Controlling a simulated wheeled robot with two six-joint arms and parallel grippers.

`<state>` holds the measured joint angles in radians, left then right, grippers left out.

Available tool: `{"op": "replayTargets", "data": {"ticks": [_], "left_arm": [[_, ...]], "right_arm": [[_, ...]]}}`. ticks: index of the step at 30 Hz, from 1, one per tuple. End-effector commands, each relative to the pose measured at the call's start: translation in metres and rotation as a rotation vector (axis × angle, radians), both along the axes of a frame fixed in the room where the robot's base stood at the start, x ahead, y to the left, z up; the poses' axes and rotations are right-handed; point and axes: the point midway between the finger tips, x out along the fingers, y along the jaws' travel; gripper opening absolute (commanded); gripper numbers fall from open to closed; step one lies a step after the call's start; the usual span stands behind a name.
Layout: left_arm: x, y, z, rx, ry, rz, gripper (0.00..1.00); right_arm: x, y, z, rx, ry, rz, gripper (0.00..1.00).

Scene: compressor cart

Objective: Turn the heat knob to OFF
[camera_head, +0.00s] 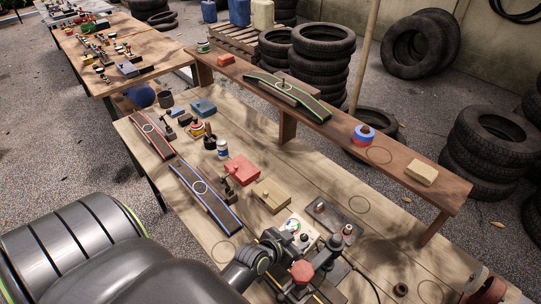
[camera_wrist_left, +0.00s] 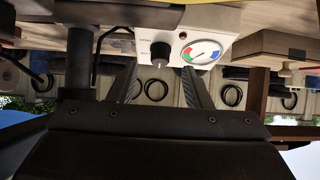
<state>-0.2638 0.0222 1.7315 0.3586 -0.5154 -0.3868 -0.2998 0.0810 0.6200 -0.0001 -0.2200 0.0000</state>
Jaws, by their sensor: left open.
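The heat knob (camera_wrist_left: 161,51) is a small black knob on the front of a cream box (camera_wrist_left: 225,22), beside a round dial (camera_wrist_left: 201,52) with coloured sectors and a pointer. Whether the fingertips reach around the knob in depth I cannot tell. In the head view the cream box (camera_head: 301,231) stands just beyond my left gripper (camera_head: 290,253), which hides its lower part. The knob's marking is too small to read.
The wooden workbench (camera_head: 330,180) also bears a red box (camera_head: 241,170), a tan block (camera_head: 271,195) and a dark plate (camera_head: 338,220) beside the cream box. A raised shelf (camera_head: 345,115) runs along the back. A red hexagonal piece (camera_head: 302,271) shows near my gripper.

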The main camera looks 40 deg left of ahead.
Motion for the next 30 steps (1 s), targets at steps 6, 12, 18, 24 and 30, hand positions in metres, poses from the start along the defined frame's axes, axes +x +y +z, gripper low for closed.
{"op": "replayTargets", "data": {"ticks": [6, 12, 18, 24, 30], "left_arm": [[-0.032, 0.004, 0.019, 0.000, 0.001, 0.001, 0.45], [-0.062, 0.008, 0.038, 0.001, 0.000, 0.001, 0.45], [-0.091, 0.012, 0.058, 0.001, 0.001, 0.001, 0.45], [-0.112, 0.015, 0.072, -0.001, 0.001, 0.001, 0.45], [-0.119, 0.015, 0.078, 0.000, 0.001, 0.000, 0.45]], "right_arm": [[0.000, 0.000, -0.006, 0.000, 0.000, 0.000, 0.36], [0.000, 0.000, -0.012, 0.000, 0.000, 0.000, 0.36], [0.000, 0.000, -0.018, 0.000, 0.000, 0.000, 0.36], [0.000, 0.000, -0.022, 0.000, 0.000, 0.000, 0.36], [0.000, 0.000, -0.022, 0.000, 0.000, 0.000, 0.36]]}}
